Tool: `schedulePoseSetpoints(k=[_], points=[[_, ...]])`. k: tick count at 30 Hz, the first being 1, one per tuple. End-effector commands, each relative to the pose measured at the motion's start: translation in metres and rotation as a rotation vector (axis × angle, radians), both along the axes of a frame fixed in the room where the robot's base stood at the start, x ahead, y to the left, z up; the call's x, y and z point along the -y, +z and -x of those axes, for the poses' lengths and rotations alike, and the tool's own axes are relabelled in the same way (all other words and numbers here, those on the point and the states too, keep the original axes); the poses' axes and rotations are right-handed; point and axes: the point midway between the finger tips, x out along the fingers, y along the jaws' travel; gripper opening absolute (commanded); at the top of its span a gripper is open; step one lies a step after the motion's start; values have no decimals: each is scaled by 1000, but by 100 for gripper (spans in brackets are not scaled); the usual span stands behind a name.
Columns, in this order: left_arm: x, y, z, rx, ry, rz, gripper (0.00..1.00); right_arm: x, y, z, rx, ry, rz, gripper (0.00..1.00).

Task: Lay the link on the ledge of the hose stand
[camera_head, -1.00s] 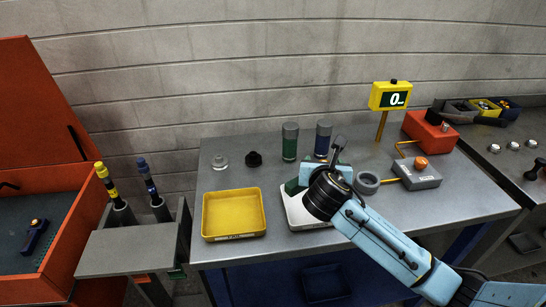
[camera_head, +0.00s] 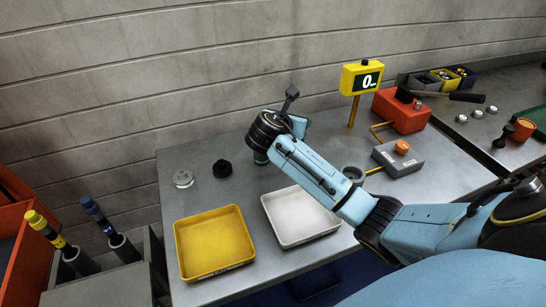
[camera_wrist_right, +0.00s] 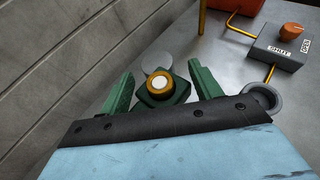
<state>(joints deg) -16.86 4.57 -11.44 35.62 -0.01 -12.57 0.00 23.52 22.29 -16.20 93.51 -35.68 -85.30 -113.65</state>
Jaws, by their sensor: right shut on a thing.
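My right gripper (camera_wrist_right: 162,88) has two green fingers. Between them is a dark green piece with a yellow ring and pale centre, which I take to be the link (camera_wrist_right: 160,87); the fingers are shut on it. In the head view the right gripper (camera_head: 266,130) is raised over the back of the bench, and its wrist hides the link. The grey hose stand (camera_head: 100,285) is at lower left, with a yellow-handled hose (camera_head: 48,228) and a blue-handled hose (camera_head: 98,215) standing in it. My left gripper is not in view.
A yellow tray (camera_head: 179,240) and an empty white tray (camera_head: 285,240) lie on the bench. Behind are a clear knob (camera_head: 183,178) and a black knob (camera_head: 222,168). To the right are a ring (camera_head: 353,173), a grey switch box (camera_head: 398,160) and a yellow display (camera_head: 361,78).

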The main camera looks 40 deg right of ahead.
Motion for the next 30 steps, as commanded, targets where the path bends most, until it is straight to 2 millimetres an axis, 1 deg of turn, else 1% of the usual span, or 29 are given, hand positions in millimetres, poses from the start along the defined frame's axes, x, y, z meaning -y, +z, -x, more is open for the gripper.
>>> schedulePoseSetpoints(k=[1, 5, 6, 10, 13, 18, 20, 24, 26, 28, 30], points=[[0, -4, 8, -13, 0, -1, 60, 0, -16, 1, -2, -1, 1, 23], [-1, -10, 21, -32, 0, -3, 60, 0, -49, 0, -1, -1, 2, 23], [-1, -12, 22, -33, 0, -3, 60, 0, -59, 0, -1, 0, 0, 23], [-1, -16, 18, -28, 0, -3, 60, 0, -85, 0, 1, 0, 2, 23], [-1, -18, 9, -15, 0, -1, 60, 0, -97, 0, 4, 1, 1, 23], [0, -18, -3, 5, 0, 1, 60, 0, -105, -1, 5, 2, 2, 23], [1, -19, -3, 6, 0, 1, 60, 0, -111, -1, 4, 2, 1, 23], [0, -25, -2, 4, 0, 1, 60, 0, -131, 0, 2, 2, 1, 23], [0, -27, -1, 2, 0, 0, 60, 0, -138, 0, 2, 1, 2, 23], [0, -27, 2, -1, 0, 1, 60, 0, -142, 0, 4, 1, 2, 23], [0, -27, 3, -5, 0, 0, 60, 0, -141, -1, 5, 2, 1, 23]])
